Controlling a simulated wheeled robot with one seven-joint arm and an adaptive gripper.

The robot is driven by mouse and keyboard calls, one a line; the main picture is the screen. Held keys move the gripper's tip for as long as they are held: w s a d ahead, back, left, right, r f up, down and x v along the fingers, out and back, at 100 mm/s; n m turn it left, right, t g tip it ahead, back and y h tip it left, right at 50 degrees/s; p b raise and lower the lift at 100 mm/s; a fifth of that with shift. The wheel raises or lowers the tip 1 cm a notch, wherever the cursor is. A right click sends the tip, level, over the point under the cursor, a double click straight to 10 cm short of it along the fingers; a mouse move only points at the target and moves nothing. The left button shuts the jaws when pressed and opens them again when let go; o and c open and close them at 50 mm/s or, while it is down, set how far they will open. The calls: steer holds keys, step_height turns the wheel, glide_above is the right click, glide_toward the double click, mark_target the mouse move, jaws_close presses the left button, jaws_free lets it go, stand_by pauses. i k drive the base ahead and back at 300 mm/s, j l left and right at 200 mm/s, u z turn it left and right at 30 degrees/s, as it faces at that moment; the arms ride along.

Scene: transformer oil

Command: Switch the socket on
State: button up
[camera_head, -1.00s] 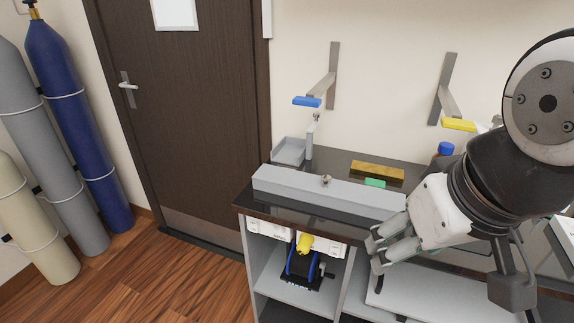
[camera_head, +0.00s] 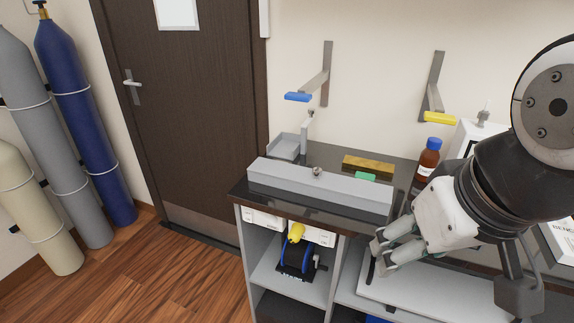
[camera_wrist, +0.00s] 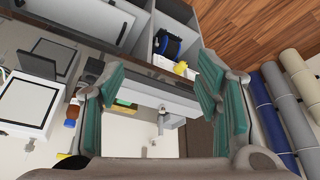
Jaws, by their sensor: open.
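White socket panels sit on the bench front just under the dark top, one at the left (camera_head: 262,217) and one beside it (camera_head: 313,236). A yellow plug-like piece (camera_head: 296,232) is at the second panel and partly covers it; it also shows in the wrist view (camera_wrist: 180,68). The socket's switch is too small to make out. My gripper (camera_head: 378,258) is open and empty, to the right of the sockets and in front of the bench. In the wrist view its green-padded fingers (camera_wrist: 155,84) are spread wide, with the bench between them.
A black device with a blue cable (camera_head: 298,262) stands on the shelf below the sockets. A long grey box (camera_head: 318,188), a brown bottle (camera_head: 429,160) and a brass-coloured block (camera_head: 368,164) are on the bench top. Gas cylinders (camera_head: 75,120) stand at the left; the floor before the door is clear.

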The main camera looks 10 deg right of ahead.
mark_target(324, 239)
steer(key=l+u, duration=0.15)
steer(key=u, duration=0.25)
steer(key=l+u, duration=0.1)
steer(key=u, duration=0.35)
steer(key=l+u, duration=0.1)
steer(key=u, duration=0.3)
steer(key=k+l+u, duration=0.35)
steer(key=l, duration=0.2)
steer(key=k+l+u, duration=0.35)
steer(key=k+l, duration=0.4)
